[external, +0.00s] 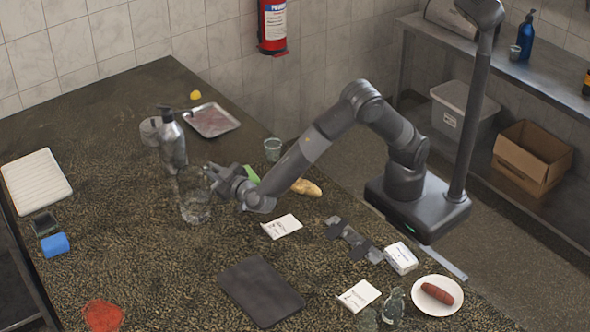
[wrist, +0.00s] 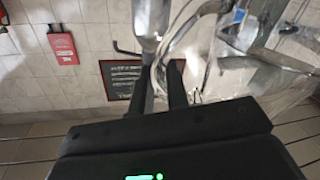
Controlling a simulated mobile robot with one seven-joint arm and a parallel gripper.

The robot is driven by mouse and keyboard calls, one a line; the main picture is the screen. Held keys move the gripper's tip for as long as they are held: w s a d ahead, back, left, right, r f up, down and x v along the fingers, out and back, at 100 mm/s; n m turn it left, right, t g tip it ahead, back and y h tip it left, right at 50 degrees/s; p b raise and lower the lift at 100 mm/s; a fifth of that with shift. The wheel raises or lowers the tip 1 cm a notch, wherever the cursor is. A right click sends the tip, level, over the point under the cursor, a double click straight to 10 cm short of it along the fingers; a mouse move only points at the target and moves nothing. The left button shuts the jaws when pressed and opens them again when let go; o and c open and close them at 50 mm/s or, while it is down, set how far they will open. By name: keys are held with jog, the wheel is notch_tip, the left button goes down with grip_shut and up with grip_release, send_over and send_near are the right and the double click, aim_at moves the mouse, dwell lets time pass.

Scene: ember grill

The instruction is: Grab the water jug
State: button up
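The water jug (external: 194,206) is clear and stands upright on the dark table, left of and below my gripper (external: 212,177) in the external view. In the wrist view the clear jug (wrist: 265,75) fills the upper right, beside my gripper's fingers (wrist: 160,75). The fingers show a narrow gap. Clear curved edges of the jug pass close to the right finger. I cannot tell whether its handle lies between the fingers or whether they touch it.
A metal pump bottle (external: 172,140) stands just behind the jug; it also shows in the wrist view (wrist: 150,18). A metal tray (external: 211,120) lies behind. A green thing (external: 251,174) and a bread-like piece (external: 306,187) lie near my arm.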

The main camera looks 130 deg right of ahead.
grip_shut()
dwell(0.8)
jog(key=shift+r, duration=0.1)
dwell(0.4)
jog(key=shift+r, duration=1.35)
jog(key=shift+s+d+r, duration=0.15)
jog(key=shift+r, duration=0.7)
jog(key=s+d+r, duration=0.6)
jog(key=s+d, duration=0.1)
jog(key=s, duration=0.1)
jog(key=shift+s+r, duration=0.25)
jog(key=shift+s, duration=0.1)
